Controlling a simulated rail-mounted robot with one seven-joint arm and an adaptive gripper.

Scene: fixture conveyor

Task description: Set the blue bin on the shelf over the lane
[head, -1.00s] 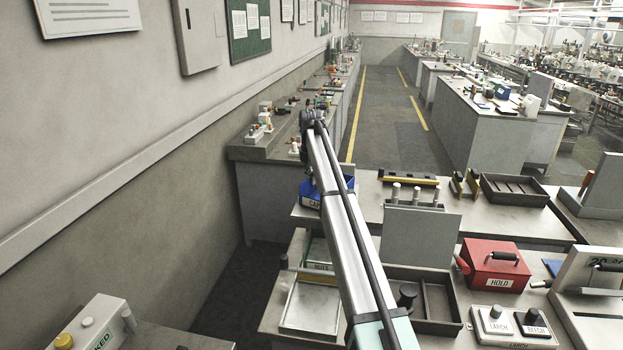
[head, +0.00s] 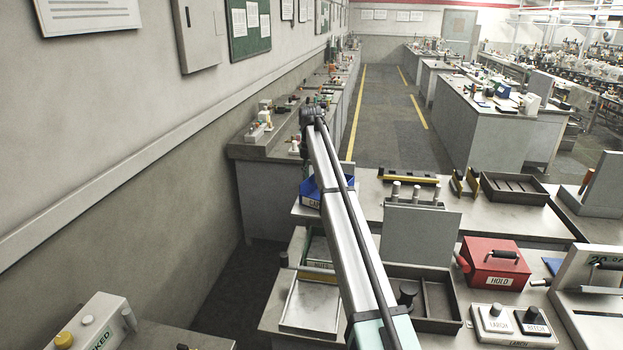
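A blue bin (head: 309,187) with a white, partly covered label sits at the left end of the middle bench (head: 450,215). I cannot tell which surface is the shelf over the lane.
A grey upright panel (head: 412,237), a red box marked HOLD (head: 494,263) and a dark divided tray (head: 514,188) stand right of my arm. A shallow metal tray (head: 311,306) lies left of it. A wall runs along the left; the floor aisle (head: 390,130) beyond is clear.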

